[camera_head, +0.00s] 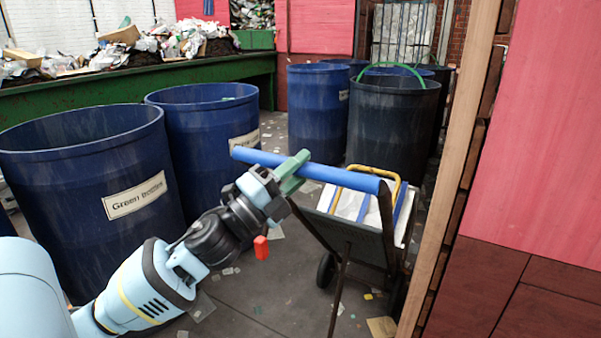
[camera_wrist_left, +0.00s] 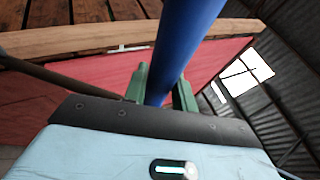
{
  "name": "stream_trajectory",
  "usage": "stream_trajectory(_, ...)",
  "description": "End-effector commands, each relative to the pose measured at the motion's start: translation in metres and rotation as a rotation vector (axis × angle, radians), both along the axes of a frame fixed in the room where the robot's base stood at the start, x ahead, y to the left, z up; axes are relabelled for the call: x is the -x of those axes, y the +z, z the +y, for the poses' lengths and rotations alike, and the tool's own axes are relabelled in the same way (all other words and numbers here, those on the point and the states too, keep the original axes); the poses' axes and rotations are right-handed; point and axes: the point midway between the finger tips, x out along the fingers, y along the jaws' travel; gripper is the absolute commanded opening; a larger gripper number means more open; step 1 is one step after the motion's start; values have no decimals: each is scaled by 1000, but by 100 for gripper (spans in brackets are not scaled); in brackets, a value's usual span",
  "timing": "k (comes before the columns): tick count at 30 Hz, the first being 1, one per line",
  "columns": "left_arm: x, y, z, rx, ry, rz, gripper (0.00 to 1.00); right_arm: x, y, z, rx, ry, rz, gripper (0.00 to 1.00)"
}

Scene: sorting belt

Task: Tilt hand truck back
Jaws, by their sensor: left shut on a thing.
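The hand truck (camera_head: 345,238) stands at the centre right in the head view, with a blue handle bar (camera_head: 335,175), a dark frame and a wheel on the floor. It carries a white and blue load (camera_head: 352,205) with a yellow handle. My left gripper (camera_head: 294,170) is shut on the blue handle bar. In the left wrist view the blue bar (camera_wrist_left: 183,45) passes between the green fingers of my left gripper (camera_wrist_left: 161,88). The lower frame is partly hidden by the wooden post. My right gripper is in neither view.
Blue barrels (camera_head: 90,150) labelled "Green bottles" stand at the left, and more barrels (camera_head: 318,110) stand behind the truck. A wooden post (camera_head: 450,165) and pink wall (camera_head: 540,130) close off the right. A heaped belt (camera_head: 150,75) runs at the back left. Scraps litter the floor.

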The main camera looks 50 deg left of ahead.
Motion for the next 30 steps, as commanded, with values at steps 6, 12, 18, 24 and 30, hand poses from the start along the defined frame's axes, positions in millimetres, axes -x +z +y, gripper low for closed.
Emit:
stream_trajectory(6, -2, -14, -1, 5, -3, 20, 0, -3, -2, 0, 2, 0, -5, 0)
stream_trajectory(12, -2, -14, 0, 5, -2, 21, 0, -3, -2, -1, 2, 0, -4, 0)
stream_trajectory(18, -2, -14, 0, 6, -1, 21, 38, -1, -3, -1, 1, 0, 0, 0)
stream_trajectory(24, -2, -11, 0, 4, -1, 16, 49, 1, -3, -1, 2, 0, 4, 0)
stream_trajectory(30, -1, -9, 0, 1, -1, 10, 49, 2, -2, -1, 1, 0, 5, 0)
